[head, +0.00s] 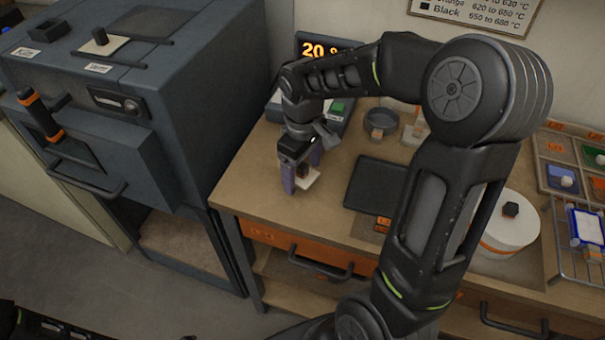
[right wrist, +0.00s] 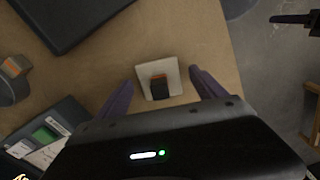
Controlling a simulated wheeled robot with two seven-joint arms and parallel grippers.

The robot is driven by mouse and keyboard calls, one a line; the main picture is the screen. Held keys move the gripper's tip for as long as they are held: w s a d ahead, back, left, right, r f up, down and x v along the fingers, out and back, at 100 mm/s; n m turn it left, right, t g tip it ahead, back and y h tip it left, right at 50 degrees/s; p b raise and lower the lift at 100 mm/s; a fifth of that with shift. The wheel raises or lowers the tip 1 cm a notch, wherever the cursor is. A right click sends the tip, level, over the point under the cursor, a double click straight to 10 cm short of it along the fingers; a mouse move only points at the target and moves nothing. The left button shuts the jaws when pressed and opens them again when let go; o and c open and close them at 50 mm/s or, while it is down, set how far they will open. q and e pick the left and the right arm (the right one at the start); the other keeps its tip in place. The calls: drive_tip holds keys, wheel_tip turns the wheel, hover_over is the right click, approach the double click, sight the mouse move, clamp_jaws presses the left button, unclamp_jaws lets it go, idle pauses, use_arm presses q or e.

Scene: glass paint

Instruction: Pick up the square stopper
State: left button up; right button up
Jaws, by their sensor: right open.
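The square stopper is a flat white square plate (head: 311,180) with a dark, orange-edged knob on top. It lies on the wooden bench near its left front part. The stopper also shows in the right wrist view (right wrist: 171,71), between the two purple fingers. My right gripper (head: 302,174) is open above it and points down, with one finger on each side and a gap to the knob. In the head view the fingers partly hide the stopper. The right gripper also shows in the right wrist view (right wrist: 162,80). My left gripper is not in view.
A dark grey furnace (head: 190,75) stands left of the bench, with another knobbed white plate (head: 119,45) on top. A dark flat tray (head: 372,187) lies right of the stopper. A round grey dish (head: 380,122) and a scale with a lit display (head: 322,48) are behind.

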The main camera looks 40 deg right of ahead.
drive_tip(key=shift+c, duration=0.2)
drive_tip(key=c, duration=1.5)
drive_tip(key=shift+o, duration=0.2)
drive_tip(key=shift+r, duration=0.1)
wheel_tip(320, 180, up, 10)
drive_tip(key=shift+f+b, duration=0.1)
drive_tip(key=shift+b, duration=0.45)
drive_tip(key=shift+r+p, duration=1.35)
drive_tip(key=shift+r, duration=0.2)
wheel_tip(320, 180, up, 5)
drive_tip(key=p, duration=0.4)
hover_over(303, 165)
